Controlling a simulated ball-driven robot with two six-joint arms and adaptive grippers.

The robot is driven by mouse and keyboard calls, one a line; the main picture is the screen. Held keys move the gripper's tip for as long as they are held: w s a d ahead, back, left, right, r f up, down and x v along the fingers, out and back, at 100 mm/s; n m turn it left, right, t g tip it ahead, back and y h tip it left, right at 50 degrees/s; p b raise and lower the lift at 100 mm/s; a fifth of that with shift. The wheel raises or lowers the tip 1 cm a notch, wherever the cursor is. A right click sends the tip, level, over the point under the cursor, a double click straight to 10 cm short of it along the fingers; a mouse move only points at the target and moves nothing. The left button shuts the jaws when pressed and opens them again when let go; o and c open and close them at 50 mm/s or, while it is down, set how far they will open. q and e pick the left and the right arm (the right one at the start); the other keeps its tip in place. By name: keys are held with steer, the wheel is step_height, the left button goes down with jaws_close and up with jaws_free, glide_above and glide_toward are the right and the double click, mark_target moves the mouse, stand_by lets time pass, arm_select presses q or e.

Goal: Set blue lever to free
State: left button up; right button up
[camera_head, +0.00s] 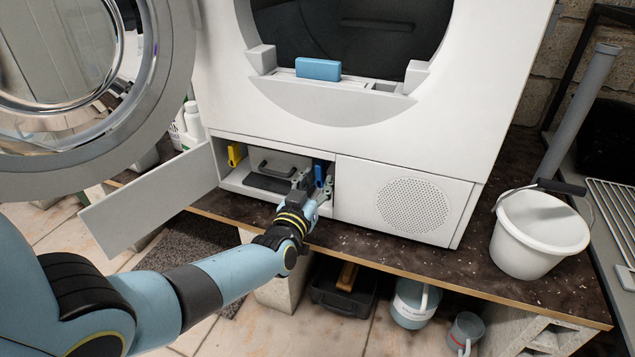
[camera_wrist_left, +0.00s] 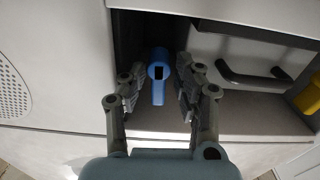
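The blue lever (camera_head: 320,173) is at the right end of an open low compartment in the white machine. In the left wrist view the blue lever (camera_wrist_left: 158,74) has a round head with a dark slot and a tab pointing down in the picture. My left gripper (camera_head: 314,186) reaches into the compartment mouth. In the wrist view its fingers (camera_wrist_left: 158,88) are open, one on each side of the lever, with gaps visible on both sides. The fingers partly hide the lever in the head view. My right gripper is not in view.
A yellow lever (camera_head: 235,154) is at the compartment's left end, with a dark-handled panel (camera_head: 283,165) between the levers. The compartment's flap (camera_head: 150,200) hangs open at left. The large round door (camera_head: 180,90) stands open above it. A white bucket (camera_head: 540,235) stands at right.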

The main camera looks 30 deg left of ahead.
arm_select(q)
steer(key=shift+s+d, duration=0.1)
steer(key=v, duration=0.7)
steer(key=shift+s, duration=0.35)
stand_by(0.4)
